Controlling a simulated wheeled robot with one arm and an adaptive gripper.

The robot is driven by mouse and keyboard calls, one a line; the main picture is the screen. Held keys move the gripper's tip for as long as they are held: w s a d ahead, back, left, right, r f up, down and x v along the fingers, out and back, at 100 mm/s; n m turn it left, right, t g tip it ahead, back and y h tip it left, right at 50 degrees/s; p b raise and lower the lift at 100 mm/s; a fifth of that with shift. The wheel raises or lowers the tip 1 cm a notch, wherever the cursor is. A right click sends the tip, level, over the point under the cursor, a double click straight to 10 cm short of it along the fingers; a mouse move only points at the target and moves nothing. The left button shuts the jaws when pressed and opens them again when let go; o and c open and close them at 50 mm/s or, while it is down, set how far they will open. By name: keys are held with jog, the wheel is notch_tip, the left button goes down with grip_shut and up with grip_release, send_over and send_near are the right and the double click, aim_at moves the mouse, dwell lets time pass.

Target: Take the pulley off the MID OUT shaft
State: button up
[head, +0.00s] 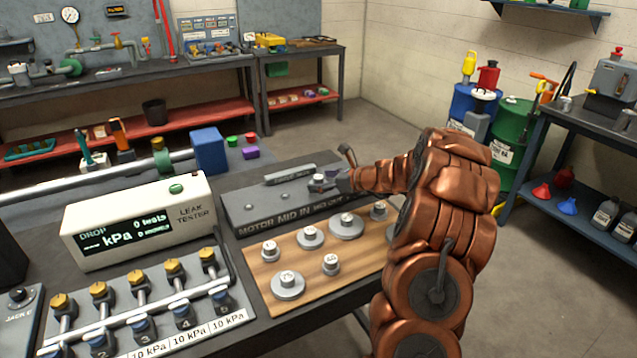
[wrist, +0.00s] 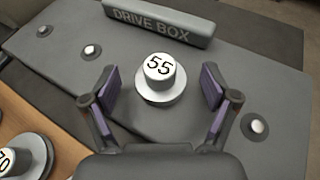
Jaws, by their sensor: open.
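A grey pulley with a white hub marked 55 (wrist: 160,78) sits on the drive box (wrist: 215,75), third along the row of shafts in the wrist view. My gripper (wrist: 160,95) is open, with one finger on each side of the pulley and a visible gap on both sides. In the head view my gripper (head: 328,181) is over the drive box (head: 262,212), close to the MID OUT lettering. The arm partly covers that end of the box. Bare shaft tips show at the left (wrist: 92,50) and right (wrist: 258,125) in the wrist view.
A raised DRIVE BOX nameplate (wrist: 158,22) stands just behind the pulley. A wooden board (head: 262,273) with several numbered pulleys lies in front of the box. A leak tester (head: 140,222) stands to the left.

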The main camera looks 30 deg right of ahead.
jog(key=shift+w+a+f, duration=0.25)
jog(key=shift+w, duration=0.35)
jog(key=shift+c, duration=0.2)
jog(key=c, duration=1.3)
jog(key=shift+r, duration=0.1)
